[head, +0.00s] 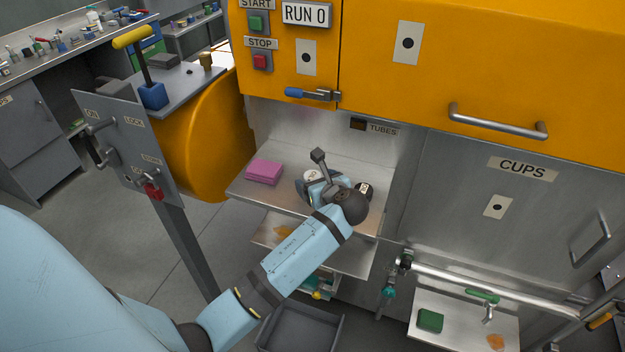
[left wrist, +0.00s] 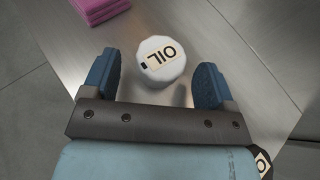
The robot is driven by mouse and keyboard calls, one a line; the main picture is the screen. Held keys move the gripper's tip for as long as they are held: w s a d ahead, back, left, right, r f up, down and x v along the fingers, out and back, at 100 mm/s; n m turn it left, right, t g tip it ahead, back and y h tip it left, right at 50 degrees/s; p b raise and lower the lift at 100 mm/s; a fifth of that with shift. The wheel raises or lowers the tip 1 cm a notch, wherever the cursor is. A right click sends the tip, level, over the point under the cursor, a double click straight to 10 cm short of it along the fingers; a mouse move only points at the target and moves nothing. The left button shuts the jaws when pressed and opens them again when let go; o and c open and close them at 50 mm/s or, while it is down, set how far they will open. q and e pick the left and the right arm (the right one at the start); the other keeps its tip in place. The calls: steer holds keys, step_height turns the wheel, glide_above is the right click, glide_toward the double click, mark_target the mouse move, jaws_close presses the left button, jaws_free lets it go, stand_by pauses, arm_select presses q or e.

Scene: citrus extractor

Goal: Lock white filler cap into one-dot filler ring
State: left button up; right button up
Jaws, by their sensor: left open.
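A white cylindrical cap (left wrist: 161,62) with an OIL label on top sits on the metal shelf (head: 258,195). It lies between the two blue fingers of my left gripper (left wrist: 157,82) in the left wrist view, slightly toward their tips, with a gap on each side. The fingers are open and hold nothing. In the head view my left gripper (head: 318,184) is over the shelf and partly hides the white cap (head: 311,175). A black round piece with a pale label (head: 364,188) is right of the gripper. I cannot make out the one-dot filler ring. My right gripper is not in view.
A pink stack of cloths (head: 264,172) lies at the left of the shelf. The orange machine front (head: 440,70) overhangs the shelf. A dark grey bin (head: 300,328) stands on the floor below. A lever panel (head: 122,150) stands at left.

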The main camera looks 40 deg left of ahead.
mark_target(313, 175)
arm_select(q)
steer(key=shift+x, duration=1.1)
steer(key=c, duration=1)
steer(key=shift+r, duration=0.1)
step_height(313, 175, up, 20)
steer(key=shift+f, duration=0.1)
